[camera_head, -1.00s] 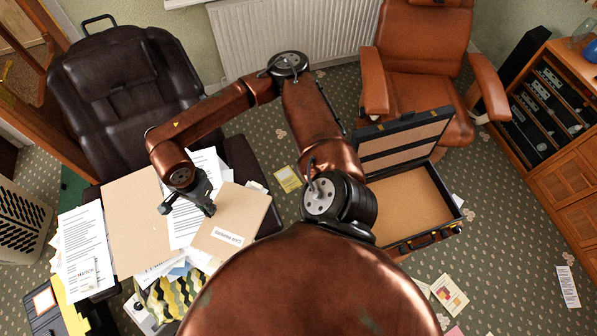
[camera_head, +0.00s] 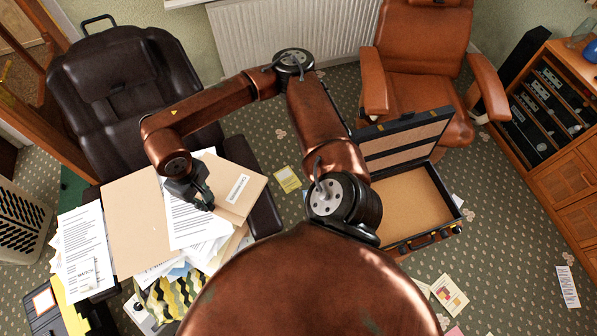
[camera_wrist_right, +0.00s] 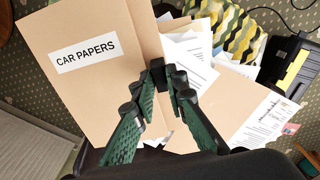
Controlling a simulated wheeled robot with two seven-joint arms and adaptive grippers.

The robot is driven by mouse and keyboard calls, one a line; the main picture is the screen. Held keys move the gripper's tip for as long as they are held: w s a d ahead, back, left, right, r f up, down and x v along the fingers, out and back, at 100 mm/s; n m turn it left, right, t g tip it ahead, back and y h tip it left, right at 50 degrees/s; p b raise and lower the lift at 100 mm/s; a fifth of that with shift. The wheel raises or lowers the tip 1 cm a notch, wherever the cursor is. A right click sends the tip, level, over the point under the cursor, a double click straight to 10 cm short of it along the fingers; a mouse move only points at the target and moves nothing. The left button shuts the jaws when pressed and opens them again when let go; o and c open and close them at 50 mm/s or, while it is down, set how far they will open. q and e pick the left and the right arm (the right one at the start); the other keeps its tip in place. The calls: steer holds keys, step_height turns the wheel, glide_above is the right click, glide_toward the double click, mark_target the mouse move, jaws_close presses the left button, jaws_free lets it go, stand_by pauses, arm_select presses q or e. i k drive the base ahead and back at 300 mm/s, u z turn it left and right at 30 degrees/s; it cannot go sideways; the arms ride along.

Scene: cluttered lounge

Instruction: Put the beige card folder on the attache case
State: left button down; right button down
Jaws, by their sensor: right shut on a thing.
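The beige card folder (camera_head: 228,178), labelled "CAR PAPERS", lies tilted at the right of the paper pile on the dark chair's footrest. It fills the left of the right wrist view (camera_wrist_right: 95,100). My right gripper (camera_head: 207,202) is shut on the folder's edge; its green fingers (camera_wrist_right: 166,78) nearly meet there in the wrist view. The attache case (camera_head: 405,205) stands open to the right, its lid (camera_head: 410,135) raised and its tan inside empty where visible. My own arm hides part of its left side. My left gripper is not in view.
Another beige folder (camera_head: 130,225), white sheets (camera_head: 190,225) and a yellow-patterned item (camera_head: 178,300) lie in the pile. A dark leather chair (camera_head: 125,85) stands behind it, an orange armchair (camera_head: 425,65) behind the case. Loose papers (camera_head: 450,293) lie on the floor.

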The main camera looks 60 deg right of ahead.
mark_target(402, 206)
steer(key=z, duration=1.75)
steer(key=k, duration=0.25)
steer(key=z, duration=0.55)
